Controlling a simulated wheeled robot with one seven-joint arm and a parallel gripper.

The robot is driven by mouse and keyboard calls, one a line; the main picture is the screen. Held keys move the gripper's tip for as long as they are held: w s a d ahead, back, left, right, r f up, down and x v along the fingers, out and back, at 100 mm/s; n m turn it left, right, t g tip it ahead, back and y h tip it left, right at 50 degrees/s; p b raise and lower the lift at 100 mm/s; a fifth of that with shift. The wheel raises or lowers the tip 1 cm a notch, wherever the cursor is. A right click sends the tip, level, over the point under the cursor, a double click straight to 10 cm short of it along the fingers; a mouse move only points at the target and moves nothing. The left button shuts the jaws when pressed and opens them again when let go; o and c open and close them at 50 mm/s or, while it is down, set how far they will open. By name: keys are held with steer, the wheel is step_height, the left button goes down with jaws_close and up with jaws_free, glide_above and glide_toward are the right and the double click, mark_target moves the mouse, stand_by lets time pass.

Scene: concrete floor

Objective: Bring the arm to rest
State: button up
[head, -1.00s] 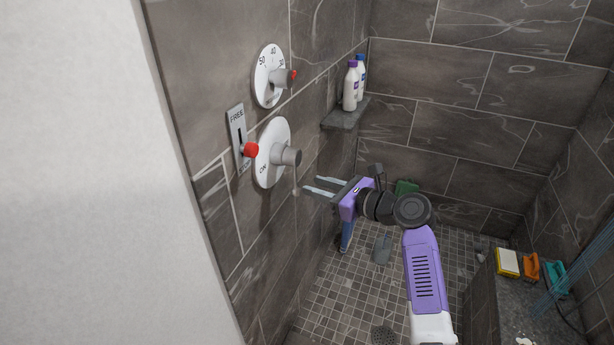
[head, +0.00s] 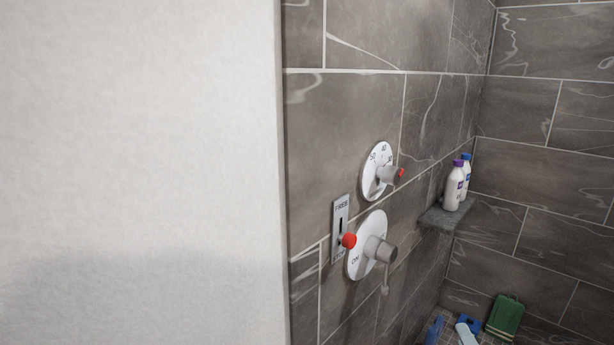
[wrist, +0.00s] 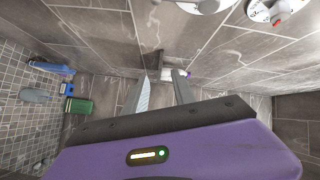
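My gripper (wrist: 162,78) shows in the wrist view only. Its two grey fingers stand apart with a gap between them and nothing seen held, so it is open. The purple gripper body fills the bottom of that view. Beyond the fingertips are the small corner shelf (wrist: 152,62) and part of a bottle with a purple cap (wrist: 188,74). No contact with the wall shows. In the head view my arm and gripper are out of the picture.
The tiled wall holds a temperature dial (head: 376,172), an ON dial (head: 366,246) and a red-knobbed FREE lever plate (head: 340,225). Bottles (head: 455,186) stand on the corner shelf (head: 443,217). A green container (head: 505,317) and blue items (head: 467,326) are low down. A pale wall (head: 140,150) fills the left.

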steer(key=s+a+n+g, duration=0.1)
steer(key=s+a+n, duration=0.2)
steer(key=s, duration=1)
steer(key=s+a+f+n+g+y, duration=0.1)
steer(key=s+a+n, duration=0.3)
steer(key=s, duration=1)
steer(key=s+a+f+n+b, duration=0.1)
steer(key=s+a+n, duration=0.3)
steer(key=s+n, duration=0.4)
steer(key=s, duration=0.6)
steer(key=shift+s+a+f+g+y, duration=0.2)
steer(key=shift+g+y, duration=0.1)
steer(key=shift+g, duration=0.1)
steer(key=shift+d, duration=0.15)
